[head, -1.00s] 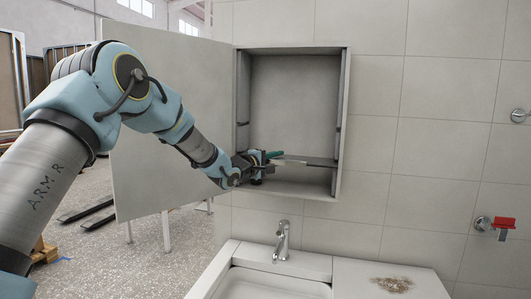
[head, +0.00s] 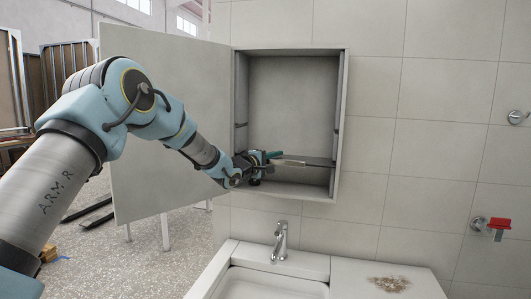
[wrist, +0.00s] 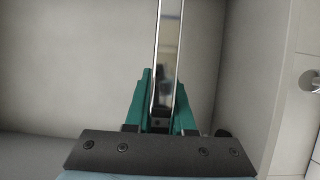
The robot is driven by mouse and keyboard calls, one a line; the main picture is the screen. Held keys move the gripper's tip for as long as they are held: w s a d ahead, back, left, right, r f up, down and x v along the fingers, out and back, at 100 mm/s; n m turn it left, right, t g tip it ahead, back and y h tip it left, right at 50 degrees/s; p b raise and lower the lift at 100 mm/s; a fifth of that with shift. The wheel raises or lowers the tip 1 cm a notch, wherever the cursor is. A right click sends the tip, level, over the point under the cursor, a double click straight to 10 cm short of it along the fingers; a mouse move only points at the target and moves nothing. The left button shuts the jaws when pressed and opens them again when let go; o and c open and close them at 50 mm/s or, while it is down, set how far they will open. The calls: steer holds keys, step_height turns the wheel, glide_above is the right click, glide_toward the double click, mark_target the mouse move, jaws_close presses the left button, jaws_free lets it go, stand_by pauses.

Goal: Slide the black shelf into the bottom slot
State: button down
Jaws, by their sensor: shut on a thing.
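The black shelf (head: 319,162) lies roughly level inside the lower part of the open wall cabinet (head: 344,120). In the wrist view the shelf (wrist: 168,50) is a narrow shiny strip seen nearly edge-on, running up from between the fingers (wrist: 161,112). Dark supports show on the cabinet's side walls higher up. My gripper hides the shelf's left end and the left slot, so I cannot tell whether the shelf is seated there.
The cabinet door (head: 165,120) stands open to the left, behind my arm. A faucet (head: 281,240) and sink (head: 270,285) are below. A red-handled valve (head: 495,224) is on the right wall.

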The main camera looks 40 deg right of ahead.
steer(key=shift+w+d+r+p, duration=0.15)
steer(key=shift+w+d+p, duration=0.3)
steer(key=shift+d+p, duration=0.2)
steer(key=shift+w+d, duration=0.35)
steer(key=shift+d, duration=0.2)
steer(key=shift+w+d, duration=0.3)
steer(key=shift+d, duration=0.25)
steer(key=c, duration=0.7)
jaws_free()
steer(key=shift+f, duration=0.25)
steer(key=shift+s+a+r, duration=0.1)
steer(key=shift+s+a, duration=0.15)
steer(key=shift+a, duration=0.2)
steer(key=b, duration=0.8)
glide_toward(281, 163)
steer(key=d, duration=0.4)
steer(key=shift+w+d, duration=0.15)
steer(key=shift+w, duration=0.15)
steer(key=shift+s+a+b, duration=0.25)
steer(key=shift+a+b, duration=0.05)
steer(key=shift+a, duration=0.1)
